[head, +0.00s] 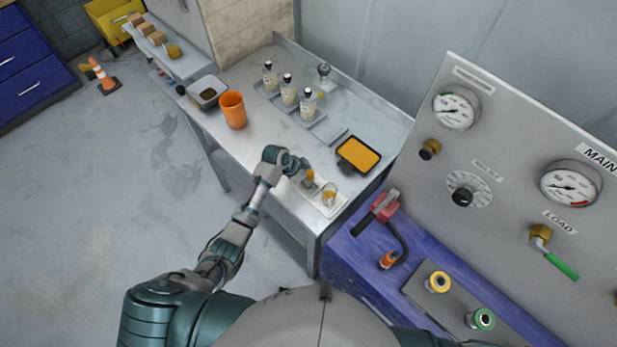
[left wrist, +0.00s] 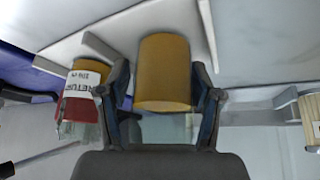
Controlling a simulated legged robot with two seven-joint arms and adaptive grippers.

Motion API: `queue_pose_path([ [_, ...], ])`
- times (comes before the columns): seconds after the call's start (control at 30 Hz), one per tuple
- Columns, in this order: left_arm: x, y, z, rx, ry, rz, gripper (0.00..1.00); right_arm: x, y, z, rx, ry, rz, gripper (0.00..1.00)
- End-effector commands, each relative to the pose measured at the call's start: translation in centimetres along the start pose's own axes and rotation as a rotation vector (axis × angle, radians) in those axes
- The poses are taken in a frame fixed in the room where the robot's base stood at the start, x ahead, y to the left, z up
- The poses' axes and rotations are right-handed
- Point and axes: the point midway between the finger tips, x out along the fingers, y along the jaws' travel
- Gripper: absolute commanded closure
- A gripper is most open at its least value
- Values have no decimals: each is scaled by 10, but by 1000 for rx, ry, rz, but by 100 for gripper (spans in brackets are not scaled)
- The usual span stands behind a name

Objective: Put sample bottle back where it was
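My left gripper (head: 303,172) is low over the near side of the grey table, beside a small mustard-yellow piece (head: 310,174). In the left wrist view a mustard-yellow cylinder (left wrist: 165,72) with a clear part below stands between the fingers of this gripper (left wrist: 164,85). Narrow gaps show on both sides, so the fingers look open around it. A labelled container (left wrist: 80,95), red and yellow, is just left of the fingers there. A small jar (head: 329,195) stands on a white tray. Several black-capped sample bottles (head: 288,90) stand farther back. My right gripper is out of view.
An orange cup (head: 233,110) and a grey bin (head: 207,92) stand at the table's left. A yellow-orange tray (head: 359,154) lies at the right. A gauge panel (head: 530,180) and a purple bench (head: 350,262) border the right side. The table around the cup's right is clear.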

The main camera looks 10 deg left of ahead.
Motion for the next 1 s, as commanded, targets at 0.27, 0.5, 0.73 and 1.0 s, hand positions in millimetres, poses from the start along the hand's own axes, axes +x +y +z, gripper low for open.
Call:
queue_pose_path([
  [0.27, -2, -2, 3, -1, 3, 1, 29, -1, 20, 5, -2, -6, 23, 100],
  [0.5, -28, -4, 5, -1, 6, -2, 29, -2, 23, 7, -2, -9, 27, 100],
  [0.73, -80, -3, 2, 1, 4, -4, 29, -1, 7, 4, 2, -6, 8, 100],
  [1.0, -117, -1, 1, 0, 2, 0, 29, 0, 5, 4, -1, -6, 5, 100],
])
